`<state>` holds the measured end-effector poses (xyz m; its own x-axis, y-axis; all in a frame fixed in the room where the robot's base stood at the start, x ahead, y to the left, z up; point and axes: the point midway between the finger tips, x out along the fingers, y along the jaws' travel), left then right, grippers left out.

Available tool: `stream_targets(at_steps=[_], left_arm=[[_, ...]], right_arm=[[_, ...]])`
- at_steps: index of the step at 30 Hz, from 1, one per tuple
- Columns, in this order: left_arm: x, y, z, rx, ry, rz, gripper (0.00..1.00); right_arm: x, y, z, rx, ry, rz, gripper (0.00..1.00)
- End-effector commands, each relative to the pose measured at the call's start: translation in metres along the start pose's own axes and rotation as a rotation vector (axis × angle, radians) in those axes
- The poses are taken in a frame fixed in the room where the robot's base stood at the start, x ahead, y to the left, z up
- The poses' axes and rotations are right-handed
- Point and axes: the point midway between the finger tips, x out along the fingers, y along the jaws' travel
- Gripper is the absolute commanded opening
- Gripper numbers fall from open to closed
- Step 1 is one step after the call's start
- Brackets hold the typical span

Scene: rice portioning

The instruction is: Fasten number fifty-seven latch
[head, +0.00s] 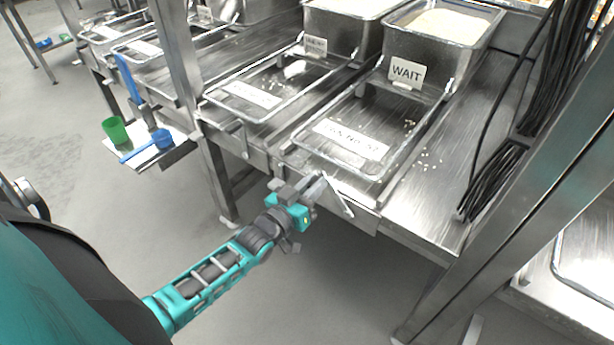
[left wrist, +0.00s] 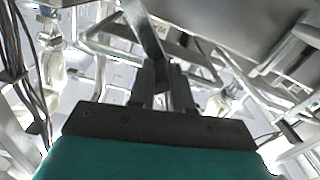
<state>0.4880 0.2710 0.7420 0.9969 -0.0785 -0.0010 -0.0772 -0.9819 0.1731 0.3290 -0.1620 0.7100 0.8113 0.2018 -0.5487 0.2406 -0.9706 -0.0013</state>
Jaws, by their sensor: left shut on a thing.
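The number fifty-seven latch (head: 339,197) is a thin metal bar on the front edge of the steel table, below the right-hand tray. That tray's white label (head: 350,139) is hard to read at this size. My left gripper (head: 310,190) reaches this edge from below left and is shut on the latch. In the left wrist view the two dark fingers (left wrist: 164,84) close around the lower end of a flat metal strip (left wrist: 142,28), which slants up and left. The fingers hide the gripped part. My right gripper is not in view.
A metal bin of rice with a WAIT sign (head: 405,74) stands behind the tray. A second tray (head: 253,95) lies to the left. A steel post (head: 480,190) and black cables (head: 492,180) stand at right. Floor in front of the table is clear.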

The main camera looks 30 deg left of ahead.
Motion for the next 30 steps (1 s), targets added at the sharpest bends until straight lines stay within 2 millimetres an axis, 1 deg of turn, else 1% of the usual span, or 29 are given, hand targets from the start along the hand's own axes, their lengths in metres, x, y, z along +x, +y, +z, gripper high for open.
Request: stream_targets(at_steps=[1, 5, 10, 21, 30], left_arm=[[0.000, 0.006, -0.009, 0.040, 0.001, -0.001, 0.00], [0.000, 0.019, -0.015, 0.163, 0.001, -0.001, 0.00], [0.000, 0.036, -0.019, 0.324, 0.001, -0.001, 0.00], [0.000, 0.068, -0.020, 0.616, 0.002, -0.001, 0.00], [0.000, 0.081, -0.018, 0.744, 0.002, -0.001, 0.00]], right_arm=[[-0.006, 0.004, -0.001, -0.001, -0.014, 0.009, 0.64], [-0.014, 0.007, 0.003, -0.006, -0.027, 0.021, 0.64], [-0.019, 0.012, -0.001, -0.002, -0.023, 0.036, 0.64], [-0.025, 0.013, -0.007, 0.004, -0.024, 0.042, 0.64], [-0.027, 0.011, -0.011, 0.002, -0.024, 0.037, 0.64]])
